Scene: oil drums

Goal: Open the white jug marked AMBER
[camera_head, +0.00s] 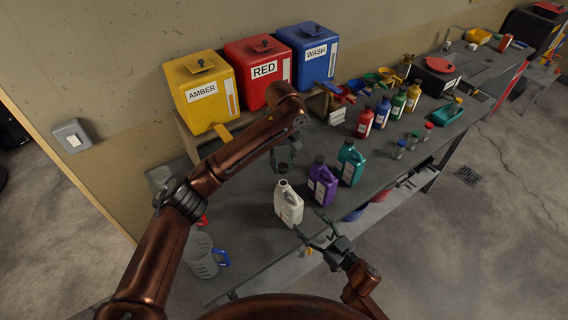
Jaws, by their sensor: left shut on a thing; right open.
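The white jug (289,207) stands upright near the front of the grey bench, with its bare neck showing and no cap on it. Its label is too small to read. My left gripper (284,160) is just above the jug, shut on a small dark cap (283,168), which looks apart from the neck. My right gripper (310,223) is open, low at the jug's right side by the bench's front edge. I cannot tell whether it touches the jug.
A purple jug (322,183) and a teal jug (350,163) stand close to the right. A clear pitcher (200,258) with a blue handle is at left. Yellow AMBER (203,98), RED (262,73) and WASH (309,56) containers stand behind.

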